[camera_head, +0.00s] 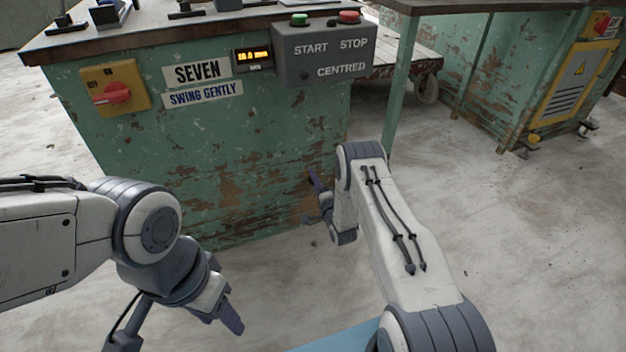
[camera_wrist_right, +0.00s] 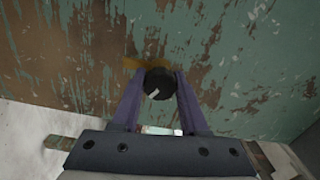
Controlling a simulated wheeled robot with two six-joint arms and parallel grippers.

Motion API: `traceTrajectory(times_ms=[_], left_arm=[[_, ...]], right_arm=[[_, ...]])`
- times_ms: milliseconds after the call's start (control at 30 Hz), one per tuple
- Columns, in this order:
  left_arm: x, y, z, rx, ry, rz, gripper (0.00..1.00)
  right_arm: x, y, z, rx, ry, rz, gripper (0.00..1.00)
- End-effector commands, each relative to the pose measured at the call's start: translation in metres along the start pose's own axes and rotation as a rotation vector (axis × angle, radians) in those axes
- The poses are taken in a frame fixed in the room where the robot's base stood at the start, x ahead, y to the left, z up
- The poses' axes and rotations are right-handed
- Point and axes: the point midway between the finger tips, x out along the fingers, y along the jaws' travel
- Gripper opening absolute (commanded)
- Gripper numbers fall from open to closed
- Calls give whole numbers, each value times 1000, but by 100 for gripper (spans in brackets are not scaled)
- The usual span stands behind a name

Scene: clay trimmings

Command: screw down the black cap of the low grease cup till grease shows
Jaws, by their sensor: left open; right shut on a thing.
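The black cap (camera_wrist_right: 160,82) of the low grease cup shows in the right wrist view as a round dark knob with a pale mark on its face. A brass-coloured part (camera_wrist_right: 132,63) shows behind it against the green panel. My right gripper (camera_wrist_right: 160,88) is shut on the cap, one purple finger on each side. In the head view my right gripper (camera_head: 314,197) is low by the machine's right front side, and the cap is hidden there. My left gripper (camera_head: 232,320) is open and empty, low at the left. No grease can be made out.
The worn green machine (camera_head: 220,130) carries a red switch on a yellow plate (camera_head: 115,88), a small display (camera_head: 253,56) and a grey START/STOP box (camera_head: 323,52). Another green machine (camera_head: 520,80) stands at the right. The pale floor (camera_head: 520,240) between is clear.

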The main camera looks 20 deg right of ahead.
Motion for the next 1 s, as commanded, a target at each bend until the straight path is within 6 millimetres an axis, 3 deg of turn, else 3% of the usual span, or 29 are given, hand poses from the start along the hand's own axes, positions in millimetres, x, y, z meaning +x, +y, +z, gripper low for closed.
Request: traceTrajectory(times_ms=[400,433,500,833,1000], left_arm=[[0,0,0,0,0,0,50],[0,0,0,0,0,0,50],[0,0,0,0,0,0,50],[-2,0,0,0,0,0,50],[-15,1,-1,0,0,0,50]], right_arm=[[-2,2,1,6,-3,5,0],[-2,2,1,6,-3,5,55],[-2,2,1,6,-2,5,74],[-2,0,1,5,-1,2,74],[-23,-2,0,5,-1,7,74]])
